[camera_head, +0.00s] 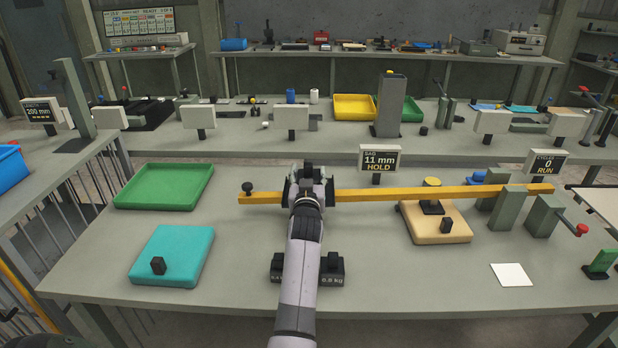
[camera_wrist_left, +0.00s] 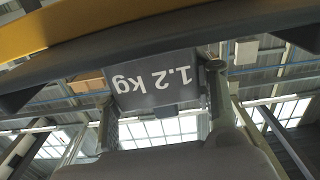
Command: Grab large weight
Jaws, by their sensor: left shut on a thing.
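My left gripper (camera_head: 307,180) is at the yellow beam (camera_head: 400,194), near the beam's left part, and is shut on a dark grey weight. In the left wrist view the weight (camera_wrist_left: 155,88) sits between the fingers and reads 1.2 kg, upside down. The yellow beam also shows in the left wrist view (camera_wrist_left: 70,25). In the head view my gripper and arm hide most of the weight, and I cannot tell whether it touches the beam. Two smaller dark weights (camera_head: 331,271) (camera_head: 278,266) stand on the table on either side of my arm. My right gripper is not in view.
A green tray (camera_head: 165,203) and a teal pad (camera_head: 160,276) with a black knob lie to the left. A tan block (camera_head: 452,228) lies under the beam. A display (camera_head: 380,159) reads 11 mm, HOLD. Grey posts (camera_head: 508,212) hold the beam's right end.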

